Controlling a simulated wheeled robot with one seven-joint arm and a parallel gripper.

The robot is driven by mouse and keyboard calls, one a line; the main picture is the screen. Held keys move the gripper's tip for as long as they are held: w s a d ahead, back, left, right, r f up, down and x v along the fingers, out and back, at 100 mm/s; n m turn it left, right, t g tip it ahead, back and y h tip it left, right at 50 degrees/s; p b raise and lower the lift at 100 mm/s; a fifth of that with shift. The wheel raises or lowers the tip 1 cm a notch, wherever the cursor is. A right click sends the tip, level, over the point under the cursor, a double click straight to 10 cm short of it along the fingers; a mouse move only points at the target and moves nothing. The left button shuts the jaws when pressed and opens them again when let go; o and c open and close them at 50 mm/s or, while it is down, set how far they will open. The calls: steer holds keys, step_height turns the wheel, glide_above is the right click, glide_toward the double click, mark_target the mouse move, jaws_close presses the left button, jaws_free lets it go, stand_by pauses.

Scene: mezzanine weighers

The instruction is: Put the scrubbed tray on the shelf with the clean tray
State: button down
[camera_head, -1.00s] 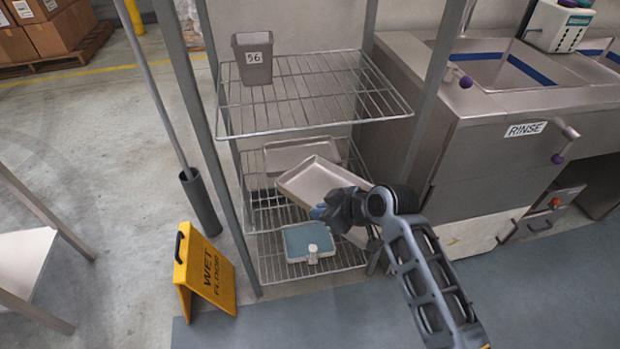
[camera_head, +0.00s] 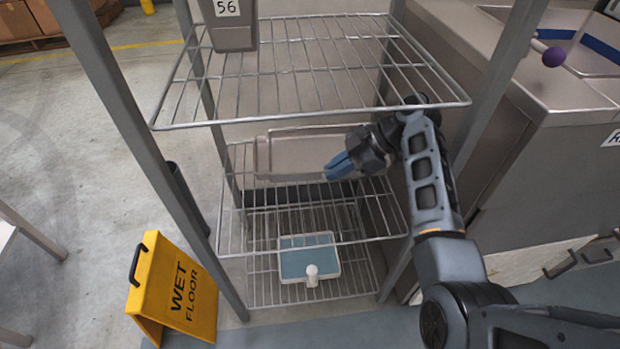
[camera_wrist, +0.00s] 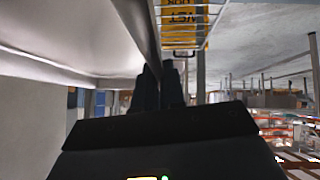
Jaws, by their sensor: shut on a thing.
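My gripper (camera_head: 338,167) has blue fingertips and is inside the wire rack, over the middle shelf (camera_head: 232,247). It is shut on the edge of a grey metal tray (camera_head: 300,155), which lies near level toward the back of that shelf. In the wrist view, the pale underside or face of a tray (camera_wrist: 75,30) fills the upper left, beside the closed fingers (camera_wrist: 158,85). Only one tray shows clearly in the head view; the other seems hidden behind or under it. I cannot tell whether the held tray touches the shelf or the other tray.
A top wire shelf (camera_head: 300,110) overhangs my gripper and carries a grey bin marked 56 (camera_head: 233,38). A yellow wet-floor sign (camera_head: 178,290) stands left; a steel sink unit (camera_head: 540,150) is at right.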

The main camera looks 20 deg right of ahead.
steer(key=shift+w+d, duration=0.15)
steer(key=shift+w, duration=0.25)
glide_above(307, 235)
steer(key=shift+n, duration=0.3)
step_height(307, 235, down, 7)
steer(key=shift+r+b, duration=0.15)
steer(key=shift+b, duration=0.25)
steer(key=shift+f+b, duration=0.55)
steer(key=shift+f, duration=1.5)
steer(key=c, duration=1.2)
jaws_free()
steer(key=shift+f, duration=0.15)
steer(key=p+v, duration=0.1)
steer(key=v, duration=0.6)
steer(key=shift+d+r, duration=0.1)
steer(key=shift+r, duration=0.15)
